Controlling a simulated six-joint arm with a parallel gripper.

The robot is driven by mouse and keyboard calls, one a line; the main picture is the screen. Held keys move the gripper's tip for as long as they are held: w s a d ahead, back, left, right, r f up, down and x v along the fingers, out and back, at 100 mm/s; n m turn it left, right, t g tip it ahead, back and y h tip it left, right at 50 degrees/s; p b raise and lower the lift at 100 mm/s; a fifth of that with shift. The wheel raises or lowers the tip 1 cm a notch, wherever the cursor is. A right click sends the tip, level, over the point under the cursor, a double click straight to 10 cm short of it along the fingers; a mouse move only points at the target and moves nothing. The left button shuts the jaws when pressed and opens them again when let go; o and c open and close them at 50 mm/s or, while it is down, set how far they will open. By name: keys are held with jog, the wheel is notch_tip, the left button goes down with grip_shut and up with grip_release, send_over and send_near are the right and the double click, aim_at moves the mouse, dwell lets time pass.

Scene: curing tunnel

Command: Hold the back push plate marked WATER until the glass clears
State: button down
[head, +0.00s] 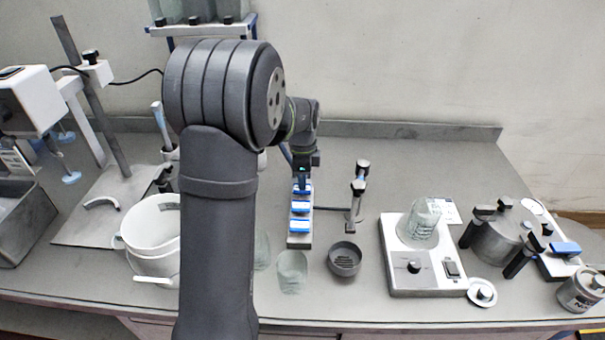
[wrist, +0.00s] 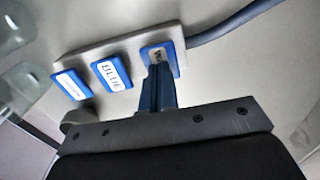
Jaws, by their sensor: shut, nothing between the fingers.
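A grey strip (head: 300,241) on the bench carries three blue push plates in a row. The back push plate (wrist: 174,57) has a white label on which only a "W" shows; my gripper covers the rest. My gripper (wrist: 158,68) is shut and empty, with its fingertips at the back plate. I cannot tell how far that plate is pressed. In the head view my gripper (head: 302,185) points down at the strip's far end. The middle plate (wrist: 111,74) seems to read BLUE; the front plate's label (wrist: 70,86) is unreadable. An empty-looking clear glass (head: 292,272) stands in front of the strip.
A small dark bowl (head: 344,259) and a metal stand (head: 356,195) are right of the strip. White tubs (head: 152,235) stand to the left. A cable (wrist: 235,20) leaves the strip's back end.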

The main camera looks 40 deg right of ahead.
jog(key=shift+f, duration=0.8)
jog(key=shift+s+a+f, duration=0.1)
jog(key=shift+a+f, duration=0.05)
jog(key=shift+f, duration=0.45)
dwell(1.1)
dwell(0.8)
notch_tip(320, 180, up, 15)
jog(key=shift+d, duration=0.2)
dwell(0.6)
